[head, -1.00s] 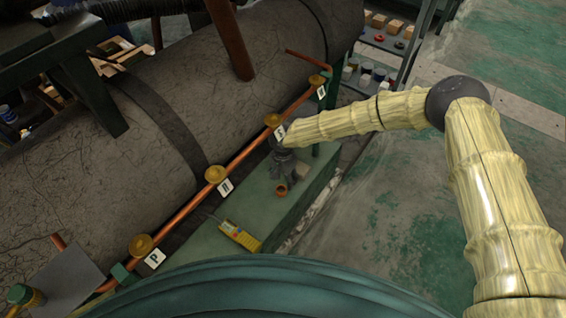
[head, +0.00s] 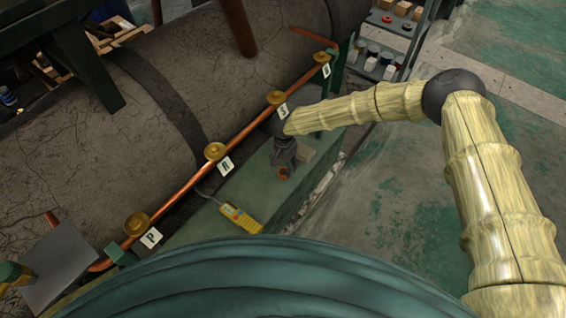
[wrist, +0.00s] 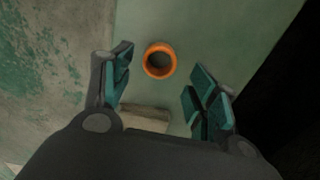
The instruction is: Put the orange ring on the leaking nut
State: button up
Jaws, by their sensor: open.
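The orange ring (wrist: 147,62) lies flat on the green bench, ahead of and between my gripper's fingers in the wrist view. In the head view the ring (head: 283,174) shows small at the fingertips, partly covered. My gripper (wrist: 162,76) is open, points down and holds nothing. In the head view my gripper (head: 284,164) is low over the bench. Several brass nuts sit along the copper pipe, each by a lettered tag: a near one (head: 137,223), a middle one (head: 215,151), one by my forearm (head: 275,97) and a far one (head: 322,57). I cannot tell which leaks.
A yellow handheld meter (head: 240,218) lies on the green bench (head: 205,231). A pale block (wrist: 147,118) lies beside my gripper. The large dark tank (head: 80,170) runs behind the copper pipe (head: 180,188). Shelves (head: 385,50) with small items stand at the back. Floor at right is clear.

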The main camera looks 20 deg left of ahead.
aim_at(283, 172)
jog(key=shift+f+b, duration=1.3)
jog(key=shift+f, duration=1.25)
jog(key=shift+c, duration=0.4)
jog(key=c, duration=0.7)
jog(key=shift+r, duration=0.15)
jog(key=shift+r+p, duration=1.2)
jog(key=shift+r, duration=0.7)
